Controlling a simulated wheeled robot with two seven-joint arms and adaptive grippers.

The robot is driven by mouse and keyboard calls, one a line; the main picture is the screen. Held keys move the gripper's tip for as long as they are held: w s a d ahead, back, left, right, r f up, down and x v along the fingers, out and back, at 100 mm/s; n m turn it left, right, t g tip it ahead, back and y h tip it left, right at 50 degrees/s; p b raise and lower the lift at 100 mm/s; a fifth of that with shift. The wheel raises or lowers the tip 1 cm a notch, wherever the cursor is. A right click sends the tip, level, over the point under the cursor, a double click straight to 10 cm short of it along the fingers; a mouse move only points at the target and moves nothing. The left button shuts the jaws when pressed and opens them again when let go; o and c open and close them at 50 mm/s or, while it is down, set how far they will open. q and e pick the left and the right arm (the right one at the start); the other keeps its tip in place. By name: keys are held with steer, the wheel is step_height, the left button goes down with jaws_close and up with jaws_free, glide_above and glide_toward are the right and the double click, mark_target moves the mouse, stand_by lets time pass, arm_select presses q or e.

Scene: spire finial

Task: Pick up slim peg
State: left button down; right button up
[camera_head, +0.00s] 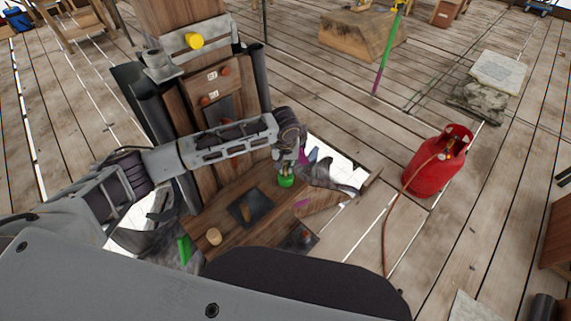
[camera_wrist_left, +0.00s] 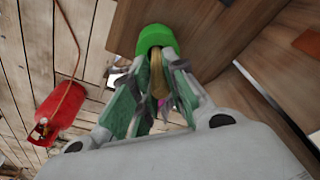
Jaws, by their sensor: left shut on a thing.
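My left gripper (camera_head: 287,168) is over the wooden worktop. In the left wrist view its fingers (camera_wrist_left: 159,66) are shut on a slim tan piece, taken as the slim peg (camera_wrist_left: 157,78). A bright green rounded part (camera_wrist_left: 150,38) sits at the fingertip end of it; this green part also shows just below the gripper in the head view (camera_head: 285,181). I cannot tell whether the green part touches the worktop. The fingers hide much of the peg, and a bit of magenta shows between them. My right gripper is not in view.
The worktop (camera_head: 232,237) bears a dark square plate (camera_head: 248,206), a round tan piece (camera_head: 213,237) and a green block (camera_head: 184,249). A wooden column (camera_head: 197,107) with a yellow cylinder (camera_head: 195,41) rises behind. A red gas bottle (camera_head: 432,163) with a hose stands right on the planks.

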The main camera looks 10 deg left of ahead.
arm_select(q)
steer(key=shift+r+p, duration=2)
steer(key=shift+p, duration=0.2)
step_height(320, 180, up, 3)
steer(key=shift+r+p, duration=0.1)
steer(key=shift+p, duration=0.25)
steer(key=shift+r, duration=0.85)
